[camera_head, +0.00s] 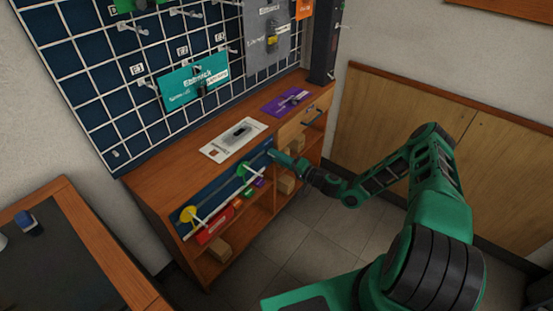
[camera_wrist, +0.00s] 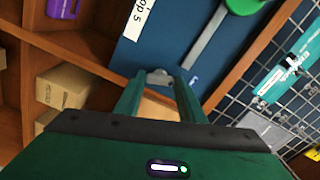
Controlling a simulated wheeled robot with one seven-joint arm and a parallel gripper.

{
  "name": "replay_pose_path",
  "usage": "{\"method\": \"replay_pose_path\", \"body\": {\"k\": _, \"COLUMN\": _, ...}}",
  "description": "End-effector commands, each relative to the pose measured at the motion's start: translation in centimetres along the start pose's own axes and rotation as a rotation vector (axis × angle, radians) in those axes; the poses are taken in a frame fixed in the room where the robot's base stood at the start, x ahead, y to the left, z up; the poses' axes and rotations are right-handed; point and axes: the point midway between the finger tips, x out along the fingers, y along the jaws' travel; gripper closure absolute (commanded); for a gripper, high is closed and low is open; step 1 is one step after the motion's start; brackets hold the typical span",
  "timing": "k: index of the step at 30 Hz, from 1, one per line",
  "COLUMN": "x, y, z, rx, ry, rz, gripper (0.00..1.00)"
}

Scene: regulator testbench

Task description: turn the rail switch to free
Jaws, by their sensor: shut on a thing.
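A blue panel (camera_head: 220,188) with a pale rail runs along the front of the wooden cabinet. A yellow disc (camera_head: 187,214) and a green disc (camera_head: 243,170) sit along it. My gripper (camera_head: 273,154) is at the panel's right end. In the wrist view, my gripper's fingers (camera_wrist: 158,82) are closed about a small grey piece (camera_wrist: 158,74) on the blue panel, apparently the rail switch. The fingers partly hide it, and I cannot read its setting. The rail (camera_wrist: 207,40) and green disc (camera_wrist: 243,5) show beyond. A white label (camera_wrist: 138,20) ending in "op 5" is nearby.
Open shelves below the panel hold cardboard boxes (camera_wrist: 63,86) and a red item (camera_head: 215,224). A white card (camera_head: 234,140) and a purple card (camera_head: 285,100) lie on the cabinet top. A wire grid board (camera_head: 95,70) stands behind. Floor (camera_head: 300,235) in front is clear.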

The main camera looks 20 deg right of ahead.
Motion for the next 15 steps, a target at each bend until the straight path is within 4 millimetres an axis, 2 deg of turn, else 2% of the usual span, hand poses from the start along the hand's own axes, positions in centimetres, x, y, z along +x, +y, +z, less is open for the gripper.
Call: {"method": "replay_pose_path", "body": {"k": 15, "x": -0.22, "y": 0.41, "z": -0.19, "rx": 0.488, "ry": 0.006, "rz": 0.008, "gripper": 0.86}}
